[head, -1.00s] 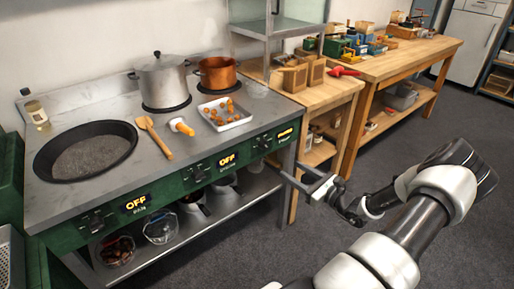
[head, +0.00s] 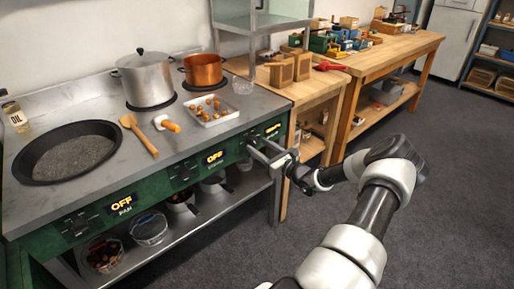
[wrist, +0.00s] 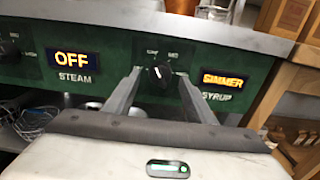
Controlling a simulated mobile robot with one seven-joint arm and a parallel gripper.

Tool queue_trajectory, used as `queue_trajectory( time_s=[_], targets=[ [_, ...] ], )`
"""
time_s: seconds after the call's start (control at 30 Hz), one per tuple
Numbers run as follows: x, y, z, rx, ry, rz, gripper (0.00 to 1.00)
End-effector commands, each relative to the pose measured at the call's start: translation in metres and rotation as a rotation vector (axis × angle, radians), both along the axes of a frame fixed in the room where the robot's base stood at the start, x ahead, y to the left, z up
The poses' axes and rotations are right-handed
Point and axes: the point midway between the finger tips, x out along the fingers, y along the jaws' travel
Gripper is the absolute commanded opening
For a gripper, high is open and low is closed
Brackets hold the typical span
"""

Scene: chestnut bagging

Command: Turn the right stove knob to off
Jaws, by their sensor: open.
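The right stove knob (wrist: 159,75) is a dark round knob on the green front panel, in the middle of the wrist view. The display (wrist: 225,82) to its right reads SIMMER above the label SYRUP. My gripper (head: 258,144) is at the right end of the stove front in the head view. Its fingers are open, one on each side of the knob, with visible gaps in the wrist view. I cannot tell whether the fingertips reach past the knob's face. In the head view the knob is hard to make out behind the fingers.
The STEAM display (wrist: 74,61) and the PAN display (head: 122,203) read OFF. The steel stovetop (head: 88,186) carries a pan, two pots, a tray and a wooden spoon. A wooden table (head: 316,91) stands right of the stove. Grey floor lies open in front.

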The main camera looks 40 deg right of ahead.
Motion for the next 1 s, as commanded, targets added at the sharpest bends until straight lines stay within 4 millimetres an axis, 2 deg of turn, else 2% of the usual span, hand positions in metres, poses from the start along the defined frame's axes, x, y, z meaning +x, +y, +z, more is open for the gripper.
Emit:
queue_trajectory(
  time_s=[0.2, 0.5, 0.73, 1.0],
  targets=[
    [0.018, 0.001, 0.0, 0.001, 0.0, -0.001, 0.5],
    [0.02, 0.001, 0.0, 0.001, 0.0, -0.001, 0.5],
    [0.02, 0.001, 0.0, 0.001, 0.001, -0.001, 0.11],
    [0.02, 0.002, 0.0, -0.021, -0.001, 0.0, 0.09]
  ],
)
